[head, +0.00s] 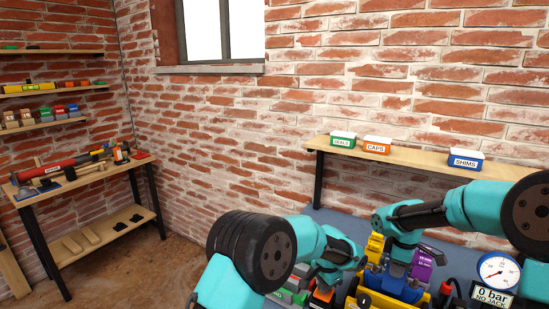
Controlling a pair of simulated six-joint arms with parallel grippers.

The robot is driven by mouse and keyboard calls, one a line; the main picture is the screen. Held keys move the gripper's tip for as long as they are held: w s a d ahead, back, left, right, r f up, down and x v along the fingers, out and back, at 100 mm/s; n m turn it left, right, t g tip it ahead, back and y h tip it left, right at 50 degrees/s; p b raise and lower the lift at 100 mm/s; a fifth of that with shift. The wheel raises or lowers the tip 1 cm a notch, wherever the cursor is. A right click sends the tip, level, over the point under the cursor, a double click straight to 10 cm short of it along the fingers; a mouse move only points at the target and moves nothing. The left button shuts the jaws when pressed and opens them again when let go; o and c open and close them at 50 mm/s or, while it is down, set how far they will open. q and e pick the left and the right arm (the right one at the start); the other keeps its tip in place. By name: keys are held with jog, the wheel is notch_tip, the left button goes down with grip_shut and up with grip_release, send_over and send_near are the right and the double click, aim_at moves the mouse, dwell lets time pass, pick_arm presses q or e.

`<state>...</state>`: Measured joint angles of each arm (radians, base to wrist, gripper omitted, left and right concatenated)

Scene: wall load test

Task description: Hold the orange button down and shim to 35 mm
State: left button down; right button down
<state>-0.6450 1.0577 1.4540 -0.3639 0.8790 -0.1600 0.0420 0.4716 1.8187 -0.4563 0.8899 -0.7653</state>
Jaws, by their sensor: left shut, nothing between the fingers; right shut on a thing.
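An orange part (322,293), likely the orange button, shows low in the head view, partly hidden by my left gripper. My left gripper (326,279) is shut with nothing in it and is right over the orange part; whether it presses it cannot be told. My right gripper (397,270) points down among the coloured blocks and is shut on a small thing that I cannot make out. A yellow block (376,244) and a purple labelled block (422,263) stand beside it.
A dial gauge (499,270) stands at the right above a display (493,294) reading "0 bar NO JACK". Boxes marked SEALS (342,141) and CAPS (376,145) share the wall shelf (420,159). A side table (80,178) with tools stands at the left.

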jog(key=shift+f, duration=2.7)
dwell(0.5)
jog(key=c, duration=0.5)
grip_release()
jog(key=shift+r, duration=0.1)
jog(key=shift+r, duration=3.9)
pick_arm(q)
notch_tip(320, 180, up, 9)
